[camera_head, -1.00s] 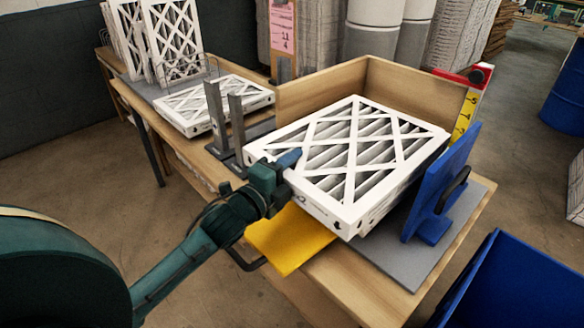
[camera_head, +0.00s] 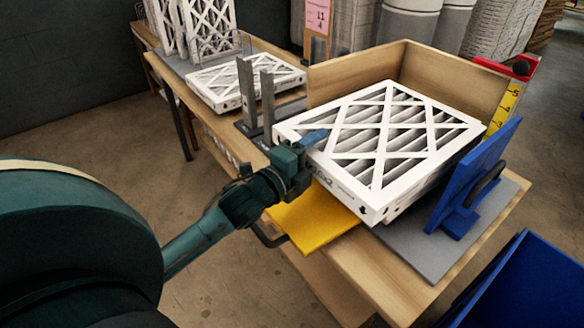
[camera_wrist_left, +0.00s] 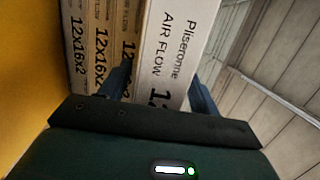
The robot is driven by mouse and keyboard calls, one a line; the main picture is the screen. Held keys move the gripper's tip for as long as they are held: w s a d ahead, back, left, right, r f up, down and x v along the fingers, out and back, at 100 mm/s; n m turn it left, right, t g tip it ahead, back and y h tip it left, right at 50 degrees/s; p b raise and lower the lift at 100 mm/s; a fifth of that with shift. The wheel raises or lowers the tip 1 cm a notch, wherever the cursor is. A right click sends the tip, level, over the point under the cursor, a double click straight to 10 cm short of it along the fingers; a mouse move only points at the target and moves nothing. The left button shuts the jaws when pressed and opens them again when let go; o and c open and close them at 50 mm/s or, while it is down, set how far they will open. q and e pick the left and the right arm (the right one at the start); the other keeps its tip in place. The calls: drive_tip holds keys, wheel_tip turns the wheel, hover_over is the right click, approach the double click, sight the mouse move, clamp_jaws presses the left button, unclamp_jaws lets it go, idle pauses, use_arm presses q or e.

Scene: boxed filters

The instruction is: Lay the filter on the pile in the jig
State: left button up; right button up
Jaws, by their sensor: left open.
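The white filter (camera_head: 352,170) with cross slats lies flat at the top of the pile, inside the jig's wooden corner walls (camera_head: 425,66). My left gripper (camera_head: 306,142) is at its near-left edge. In the left wrist view the gripper (camera_wrist_left: 158,88) is open, with one finger on each side of the top filter's printed edge (camera_wrist_left: 178,45). Edges of the pile's other filters (camera_wrist_left: 100,40), marked 12x16x2, show beside it. In the head view the filter and my gripper hide most of the pile. My right gripper is not in view.
A blue upright plate with a handle (camera_head: 470,190) stands right of the pile on a grey base (camera_head: 425,258). A yellow plate (camera_head: 315,218) juts out at the front. Grey posts (camera_head: 247,95) stand left. Another filter (camera_head: 250,85) lies on the back table.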

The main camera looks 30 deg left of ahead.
use_arm(q)
drive_tip(key=s+a+b, duration=0.1)
drive_tip(key=s, duration=0.9)
drive_tip(key=shift+a, duration=0.35)
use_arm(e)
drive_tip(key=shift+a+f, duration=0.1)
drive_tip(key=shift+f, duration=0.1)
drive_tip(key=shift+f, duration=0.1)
